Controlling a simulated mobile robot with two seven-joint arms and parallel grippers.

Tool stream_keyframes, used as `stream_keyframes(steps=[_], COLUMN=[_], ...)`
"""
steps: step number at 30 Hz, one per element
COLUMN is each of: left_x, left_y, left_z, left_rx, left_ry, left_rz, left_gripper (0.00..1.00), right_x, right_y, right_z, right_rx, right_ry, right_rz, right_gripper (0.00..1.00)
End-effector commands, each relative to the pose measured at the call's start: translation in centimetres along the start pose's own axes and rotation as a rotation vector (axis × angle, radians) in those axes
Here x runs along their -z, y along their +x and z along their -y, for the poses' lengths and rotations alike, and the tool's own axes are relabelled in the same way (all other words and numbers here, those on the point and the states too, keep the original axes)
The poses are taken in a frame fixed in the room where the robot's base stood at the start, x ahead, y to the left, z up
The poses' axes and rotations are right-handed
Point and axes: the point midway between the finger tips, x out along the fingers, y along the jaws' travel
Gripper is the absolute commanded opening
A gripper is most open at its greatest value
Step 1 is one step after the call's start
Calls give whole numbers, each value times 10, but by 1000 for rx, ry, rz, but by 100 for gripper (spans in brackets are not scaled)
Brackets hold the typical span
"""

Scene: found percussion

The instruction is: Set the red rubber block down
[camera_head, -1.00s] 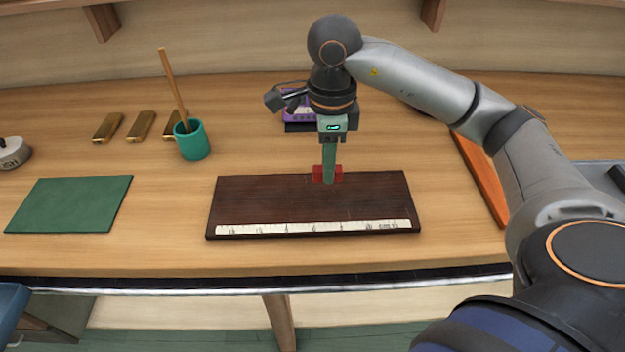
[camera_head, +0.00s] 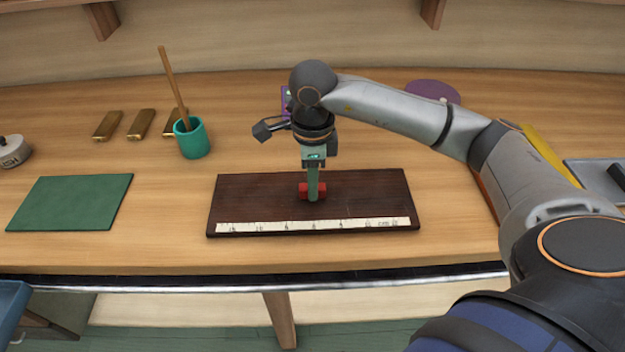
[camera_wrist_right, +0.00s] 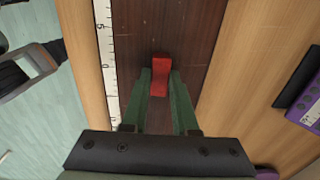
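The red rubber block (camera_head: 304,188) is over the middle of the dark wooden board (camera_head: 375,195). My right gripper (camera_head: 312,194) points down over the board, with its green fingers on either side of the block. In the right wrist view, the red block (camera_wrist_right: 160,76) sits between the fingertips of my right gripper (camera_wrist_right: 160,80), which look shut on it. The block is at or just above the board; I cannot tell whether it touches. A white ruler strip (camera_head: 310,225) runs along the board's front edge. My left gripper is not in view.
A green mat (camera_head: 70,204) lies to the left. A teal cup (camera_head: 192,140) with a wooden stick stands behind it, near several brass bars (camera_head: 141,124). A grey tray (camera_head: 590,180) is at the right. Bare board lies on both sides of the block.

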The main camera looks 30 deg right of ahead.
Motion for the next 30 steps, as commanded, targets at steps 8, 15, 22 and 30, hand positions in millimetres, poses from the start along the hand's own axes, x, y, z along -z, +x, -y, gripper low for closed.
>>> stream_keyframes(steps=[8, 15, 22, 30], left_x=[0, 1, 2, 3], left_y=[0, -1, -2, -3], left_z=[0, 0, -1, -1], left_rx=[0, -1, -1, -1], left_ry=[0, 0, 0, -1], left_rz=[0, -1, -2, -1], left_gripper=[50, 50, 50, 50], right_x=[0, 0, -1, -1], right_y=[0, -1, -27, -90], right_z=[0, 0, 1, 1], right_rx=[0, 0, 4, 5], right_ry=[0, 0, 0, -1], right_rz=[0, 0, 3, 3], right_gripper=[56, 56, 56, 56])
